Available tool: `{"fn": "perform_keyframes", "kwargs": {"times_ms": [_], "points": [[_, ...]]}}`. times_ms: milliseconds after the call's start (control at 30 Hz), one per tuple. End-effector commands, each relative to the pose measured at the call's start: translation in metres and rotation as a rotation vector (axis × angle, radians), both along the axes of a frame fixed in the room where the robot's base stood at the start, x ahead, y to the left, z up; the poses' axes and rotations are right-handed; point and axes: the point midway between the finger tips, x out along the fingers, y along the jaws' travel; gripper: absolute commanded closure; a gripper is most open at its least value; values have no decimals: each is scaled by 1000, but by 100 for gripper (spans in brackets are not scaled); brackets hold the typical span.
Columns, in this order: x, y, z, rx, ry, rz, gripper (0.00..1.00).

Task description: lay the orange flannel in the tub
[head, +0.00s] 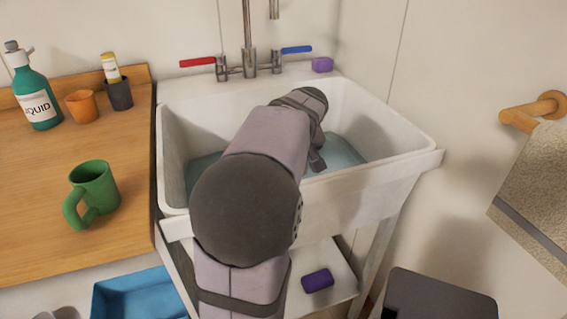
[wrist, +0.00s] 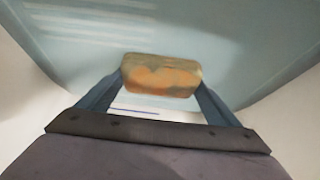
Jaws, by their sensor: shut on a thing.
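My gripper (head: 316,158) is inside the white sink (head: 405,160), above the pale blue water. In the wrist view my gripper (wrist: 160,88) is shut on a small blocky orange and tan piece, the orange flannel (wrist: 162,76). It sits crosswise between both fingertips, with water beyond it. In the head view the flannel is hidden by my arm. I cannot tell whether it touches the water. A blue open tub (head: 140,296) stands low at the bottom left, partly cut off by the picture edge.
The tap (head: 249,60) with red and blue levers stands behind the sink, a purple block (head: 322,64) on its back ledge. Left, a wooden counter holds a green mug (head: 94,188), orange cup (head: 81,106) and green bottle (head: 36,95). A towel (head: 535,190) hangs right.

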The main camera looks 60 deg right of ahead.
Motion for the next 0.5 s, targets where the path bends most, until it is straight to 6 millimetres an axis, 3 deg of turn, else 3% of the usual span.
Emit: {"fn": "perform_keyframes", "kwargs": {"times_ms": [500], "points": [[0,0,-8,0,0,0,37]]}}
